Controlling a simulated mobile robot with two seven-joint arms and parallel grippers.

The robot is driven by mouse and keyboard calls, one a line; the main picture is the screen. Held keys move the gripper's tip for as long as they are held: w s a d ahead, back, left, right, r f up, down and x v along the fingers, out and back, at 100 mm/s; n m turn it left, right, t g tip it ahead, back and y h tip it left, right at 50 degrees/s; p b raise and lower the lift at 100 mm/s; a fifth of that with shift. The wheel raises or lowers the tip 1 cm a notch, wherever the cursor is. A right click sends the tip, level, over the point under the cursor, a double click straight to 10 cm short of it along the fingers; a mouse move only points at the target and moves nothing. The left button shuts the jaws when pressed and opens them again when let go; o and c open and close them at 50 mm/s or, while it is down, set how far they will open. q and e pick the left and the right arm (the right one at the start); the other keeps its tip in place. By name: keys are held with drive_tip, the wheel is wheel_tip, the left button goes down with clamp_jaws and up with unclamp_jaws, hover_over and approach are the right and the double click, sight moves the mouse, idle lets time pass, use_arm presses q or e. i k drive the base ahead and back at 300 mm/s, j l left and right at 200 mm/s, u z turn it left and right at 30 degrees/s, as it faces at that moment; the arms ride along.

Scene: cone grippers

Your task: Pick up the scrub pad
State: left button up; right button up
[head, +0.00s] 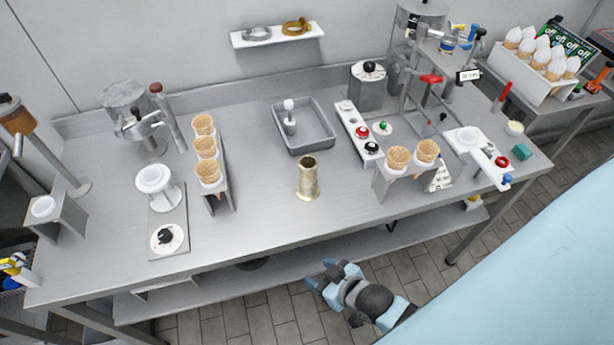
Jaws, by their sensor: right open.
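A small teal-green block (522,152), which looks like the scrub pad, lies at the right end of the steel table, near its right edge. My right gripper (319,273) is open and empty. It is in front of the table's front edge, well to the left of the pad and apart from it. Its fingers point left in the picture. My left gripper is not in view.
On the steel table (270,215) near the pad are a small cream-topped cup (514,128) and a white fixture (478,152) with red and blue knobs. Cone holders, a brass cylinder (307,178) and a grey tray (318,128) stand farther left. A lower shelf runs beneath.

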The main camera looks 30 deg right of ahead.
sight(523, 152)
drive_tip(key=z, duration=2.4)
drive_tip(key=i+l+u, duration=0.15)
drive_tip(key=u, duration=0.75)
drive_tip(key=i+l+u, duration=0.1)
drive_tip(key=l+u, duration=0.25)
drive_tip(key=l, duration=0.15)
drive_tip(key=i+l+u, duration=0.1)
drive_tip(key=l+u, duration=0.25)
drive_tip(key=l, duration=0.15)
drive_tip(key=l+u, duration=0.25)
drive_tip(key=l, duration=1.85)
